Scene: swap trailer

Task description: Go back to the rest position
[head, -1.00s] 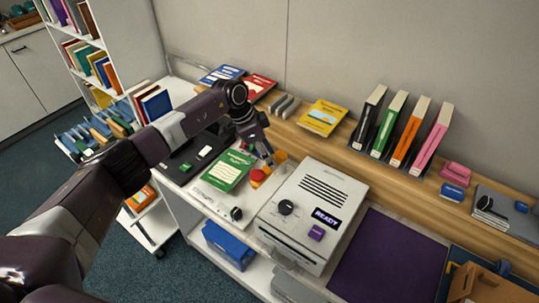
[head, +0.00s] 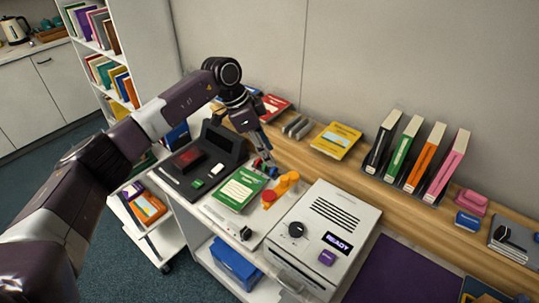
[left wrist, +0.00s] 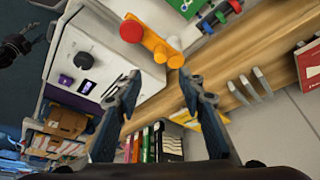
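My left gripper (head: 264,166) is above the work surface, behind the orange piece with the red knob (head: 269,196). In the left wrist view its two fingers (left wrist: 160,76) stand wide apart with nothing between them, so it is open and empty. The orange piece (left wrist: 155,43) lies beyond the fingertips there, apart from them. A dark jointed part (left wrist: 15,45) at the left edge of that view may be my right gripper; its fingers are not clear. My right arm is not seen in the head view.
A grey-white machine (head: 322,235) reading READY stands right of the orange piece. A green book (head: 240,190) and a black open case (head: 205,160) lie to the left. Upright books (head: 420,155) and a yellow book (head: 337,140) are on the wooden shelf. A white cart (head: 155,230) stands at left.

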